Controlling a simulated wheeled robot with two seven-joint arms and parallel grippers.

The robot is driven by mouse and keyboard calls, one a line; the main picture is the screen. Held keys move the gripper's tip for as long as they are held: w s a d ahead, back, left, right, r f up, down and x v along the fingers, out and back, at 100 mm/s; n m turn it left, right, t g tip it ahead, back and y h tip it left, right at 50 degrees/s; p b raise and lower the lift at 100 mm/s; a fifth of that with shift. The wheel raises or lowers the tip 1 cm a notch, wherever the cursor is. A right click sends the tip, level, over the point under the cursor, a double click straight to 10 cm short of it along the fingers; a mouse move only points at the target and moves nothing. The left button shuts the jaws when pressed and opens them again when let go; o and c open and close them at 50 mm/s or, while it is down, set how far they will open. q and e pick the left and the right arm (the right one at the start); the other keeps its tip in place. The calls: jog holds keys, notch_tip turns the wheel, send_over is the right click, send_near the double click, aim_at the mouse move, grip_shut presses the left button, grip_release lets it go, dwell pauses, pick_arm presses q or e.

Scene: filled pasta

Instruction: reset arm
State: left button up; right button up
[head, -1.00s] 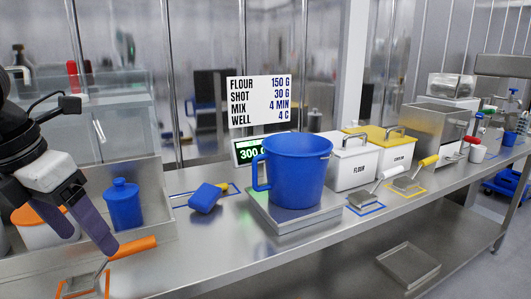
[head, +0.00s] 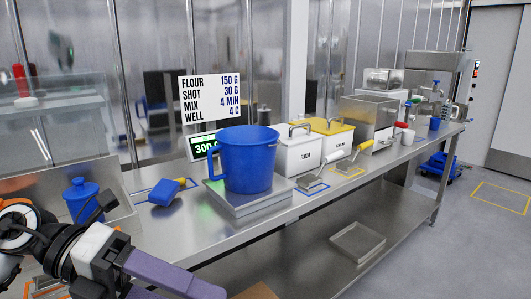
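My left gripper (head: 178,287) is at the bottom left of the head view, low in front of the bench. Its two purple fingers point right and look apart, with nothing seen between them. The lower finger is partly cut off by the frame edge. My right gripper is not in view. A blue jug (head: 248,160) stands upright on the scale (head: 240,202), away from the gripper. The scale's green display (head: 205,146) is partly covered by the jug.
A tray (head: 357,241) lies on the lower shelf.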

pick_arm(q)
jog(key=w+d+n+t+h, duration=0.3)
jog(key=w+n+t+h, duration=0.35)
jog(key=n+t, duration=0.4)
jog(key=w+a+f+n+t+y, duration=0.2)
jog(key=a+f+n+t+y, duration=0.15)
jog(key=f+n+y, duration=0.4)
jog(key=w+a+f+n+t+y, duration=0.1)
jog(key=a+f+n+t+y, duration=0.25)
jog(key=f+n, duration=0.6)
jog(key=s+f+n+g+y, duration=0.3)
jog(key=s+f, duration=0.6)
jog(key=f, duration=0.4)
jog(key=s+a+f+n+g+y, duration=0.1)
jog(key=s+f+n+g+y, duration=0.2)
jog(key=f, duration=1)
jog(key=s+n+g, duration=0.2)
jog(key=s+n, duration=0.2)
jog(key=s, duration=0.2)
jog(key=shift+s+a, duration=0.2)
jog(key=shift+s, duration=0.2)
jog(key=shift+y, duration=0.25)
